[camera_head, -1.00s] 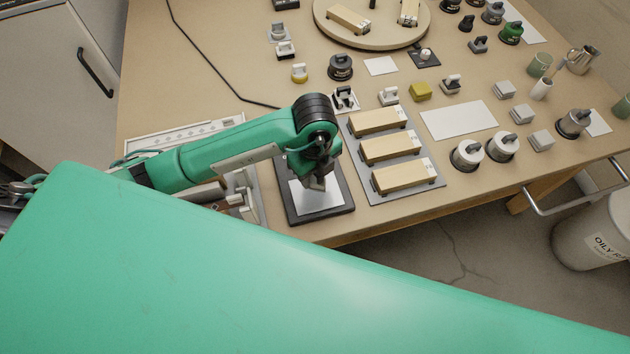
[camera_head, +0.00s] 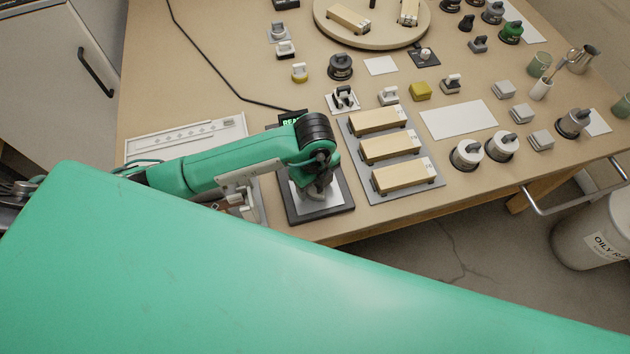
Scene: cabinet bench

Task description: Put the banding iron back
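My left gripper (camera_head: 318,188) points down over a dark-framed pad with a pale top (camera_head: 302,212) near the bench's front edge. Its fingers are dark and small, and I cannot tell whether they are open or hold anything. I cannot pick out the banding iron with certainty. A black box with a lit green display (camera_head: 291,120) shows partly behind my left arm, with a black cord running to it. A rack with tools (camera_head: 247,207) left of the pad is mostly hidden by my arm. My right gripper is not in view.
Right of the pad, a grey tray (camera_head: 352,168) holds three pale wooden blocks. Several stamps and small blocks stand behind and to the right. A round turntable (camera_head: 375,38) is at the back. A white sheet (camera_head: 458,120) lies flat. A large green surface covers the foreground.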

